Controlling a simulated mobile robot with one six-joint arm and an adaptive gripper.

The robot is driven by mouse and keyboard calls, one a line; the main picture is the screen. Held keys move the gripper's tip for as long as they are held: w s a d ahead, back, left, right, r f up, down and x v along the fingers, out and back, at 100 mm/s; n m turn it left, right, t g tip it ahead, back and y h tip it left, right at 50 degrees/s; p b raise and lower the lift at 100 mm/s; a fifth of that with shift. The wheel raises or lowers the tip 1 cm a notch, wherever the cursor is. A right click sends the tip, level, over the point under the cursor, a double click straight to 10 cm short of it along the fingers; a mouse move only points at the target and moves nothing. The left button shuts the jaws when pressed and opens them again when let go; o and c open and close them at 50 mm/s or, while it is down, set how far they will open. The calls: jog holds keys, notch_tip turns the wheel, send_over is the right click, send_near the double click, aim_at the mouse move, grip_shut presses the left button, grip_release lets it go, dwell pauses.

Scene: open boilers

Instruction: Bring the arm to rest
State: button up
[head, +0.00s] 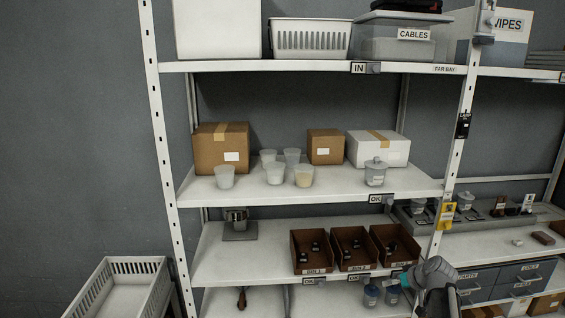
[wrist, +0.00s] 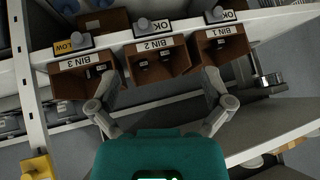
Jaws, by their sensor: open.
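My arm (head: 434,274) shows at the lower right in the head view, in front of the shelf with the brown bins. The jaws cannot be made out there. In the wrist view my gripper (wrist: 160,88) is spread wide open with nothing between its fingers. The view is upside down, and the fingers reach toward the open bins. Bin 3 (wrist: 66,84), bin 2 (wrist: 178,68) and bin 1 (wrist: 232,51) stand in a row with small dark parts inside. I cannot tell whether the fingers touch the bins.
A white shelf rack (head: 318,190) holds cups, cardboard boxes (head: 221,150) and a lidded jar (head: 375,174). A rack upright (head: 456,130) with a yellow tag (head: 446,216) stands close to my arm. A white basket (head: 122,290) is at lower left. Bare wall lies left of the rack.

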jog(key=s+a+f+m+g+h+b, duration=0.1)
jog(key=s+a+f+g+h+b, duration=0.1)
jog(key=s+a, duration=0.6)
jog(key=s+a+f+g+h+b, duration=0.2)
jog(key=s+a+f+g, duration=0.3)
jog(key=s+a+f, duration=0.2)
jog(key=s+a, duration=0.2)
jog(key=a, duration=0.1)
jog(key=shift+a+m, duration=0.35)
jog(key=shift+m, duration=0.05)
jog(key=shift+w, duration=0.1)
dwell(1.4)
